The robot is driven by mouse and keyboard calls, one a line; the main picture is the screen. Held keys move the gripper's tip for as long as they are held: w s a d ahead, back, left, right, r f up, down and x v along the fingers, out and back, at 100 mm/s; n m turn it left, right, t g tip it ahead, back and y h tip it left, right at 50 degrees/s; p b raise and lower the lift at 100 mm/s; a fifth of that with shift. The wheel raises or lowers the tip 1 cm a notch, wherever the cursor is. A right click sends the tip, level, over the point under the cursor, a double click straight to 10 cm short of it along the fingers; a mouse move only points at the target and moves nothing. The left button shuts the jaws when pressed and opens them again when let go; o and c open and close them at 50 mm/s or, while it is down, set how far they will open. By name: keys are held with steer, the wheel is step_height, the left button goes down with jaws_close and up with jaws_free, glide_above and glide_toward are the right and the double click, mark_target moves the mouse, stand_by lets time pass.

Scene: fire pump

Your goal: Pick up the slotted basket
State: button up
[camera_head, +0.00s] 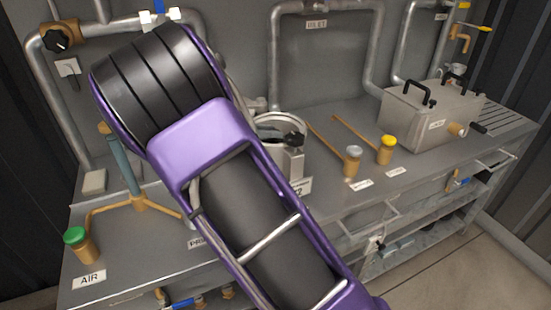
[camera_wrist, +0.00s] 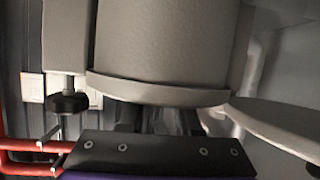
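I cannot make out a clearly slotted basket in either view. In the head view, a round metal vessel with a pale rim (camera_head: 276,121) stands on the bench, just right of my arm and partly hidden by it. A dark part lies across its front, and I cannot tell whether it belongs to the vessel. In the wrist view, a large grey cylinder with a lip (camera_wrist: 160,50) fills the upper middle, close ahead of my gripper (camera_wrist: 158,119). The dark fingers are in shadow under the lip. Their opening and any contact are unclear.
A metal box with black handles (camera_head: 432,112) stands at the right of the bench. Yellow-capped (camera_head: 386,149) and grey-capped (camera_head: 352,160) fittings stand left of it. A green-capped fitting (camera_head: 76,241) is at the left. Pipes run along the wall.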

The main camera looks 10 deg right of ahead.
jaws_close()
stand_by(1.2)
